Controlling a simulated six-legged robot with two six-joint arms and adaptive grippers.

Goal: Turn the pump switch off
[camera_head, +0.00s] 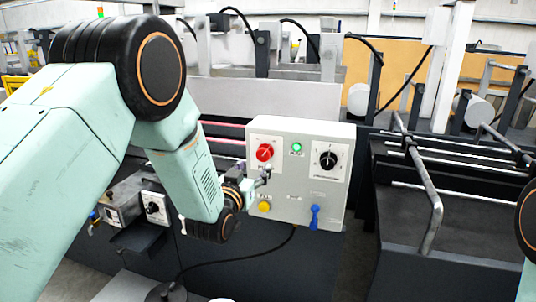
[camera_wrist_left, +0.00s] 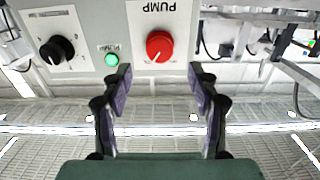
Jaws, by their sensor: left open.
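The pump switch is a red rotary knob (camera_head: 264,152) on a white plate at the upper left of a light grey control box (camera_head: 338,205). In the left wrist view, which is upside down, the red knob (camera_wrist_left: 159,46) sits under the label PUMP. My left gripper (camera_head: 263,175) is at the box front, just below the red knob. In the left wrist view its two fingers (camera_wrist_left: 159,80) are spread apart, with nothing between them. The knob lies beyond the fingertips, roughly centred between them; I see no contact. My right gripper is out of view.
A lit green lamp (camera_head: 297,148) and a black rotary knob (camera_head: 328,159) are right of the red knob. A yellow button (camera_head: 264,207) and a blue lever (camera_head: 314,215) sit lower on the box. A bent metal rail (camera_head: 433,215) stands to the right.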

